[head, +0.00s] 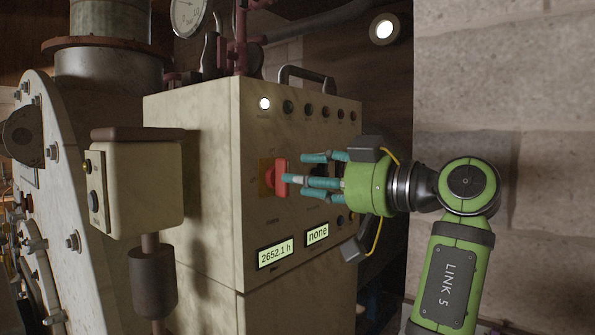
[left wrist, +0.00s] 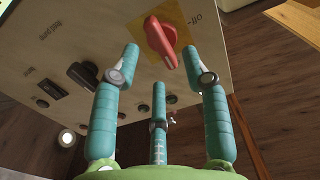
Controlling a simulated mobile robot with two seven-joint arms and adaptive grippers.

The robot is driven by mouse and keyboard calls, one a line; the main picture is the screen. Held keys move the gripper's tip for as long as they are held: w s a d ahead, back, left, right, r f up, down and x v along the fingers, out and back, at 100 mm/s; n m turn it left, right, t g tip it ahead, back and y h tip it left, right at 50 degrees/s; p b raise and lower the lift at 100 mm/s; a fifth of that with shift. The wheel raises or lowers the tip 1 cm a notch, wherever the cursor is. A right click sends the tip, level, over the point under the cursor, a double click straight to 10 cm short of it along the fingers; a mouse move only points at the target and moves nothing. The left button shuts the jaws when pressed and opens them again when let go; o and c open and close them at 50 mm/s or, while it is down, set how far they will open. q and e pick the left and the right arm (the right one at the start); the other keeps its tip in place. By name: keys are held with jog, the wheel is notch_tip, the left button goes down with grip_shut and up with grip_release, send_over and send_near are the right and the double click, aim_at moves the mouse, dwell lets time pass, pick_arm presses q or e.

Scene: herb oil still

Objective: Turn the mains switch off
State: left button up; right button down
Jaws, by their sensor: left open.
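The mains switch looks to be the red rotary handle (head: 281,178) on a yellow plate (head: 265,172) on the front of the cream control cabinet. In the left wrist view the red handle (left wrist: 160,40) lies slanted, and lettering like "off" stands beside its yellow plate (left wrist: 181,33). My left gripper (head: 303,178) has teal fingers and a green palm. It is open in front of the handle, its fingertips close to it. In the left wrist view the fingers (left wrist: 160,66) are spread, with nothing between them; contact cannot be told. My right gripper is not in view.
The cabinet (head: 190,180) has a lit white lamp (head: 264,103), a row of dark knobs and displays reading "2652.1 h" (head: 275,253) and "none" (head: 317,234). A cream box on a post (head: 140,185) stands left of it. A stone wall (head: 510,90) is at right.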

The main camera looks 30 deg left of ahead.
pick_arm(q)
jog(key=a, duration=0.3)
jog(key=shift+w+p, duration=0.1)
jog(key=shift+p, duration=0.2)
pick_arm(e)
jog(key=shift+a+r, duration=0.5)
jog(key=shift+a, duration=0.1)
pick_arm(q)
grip_shut()
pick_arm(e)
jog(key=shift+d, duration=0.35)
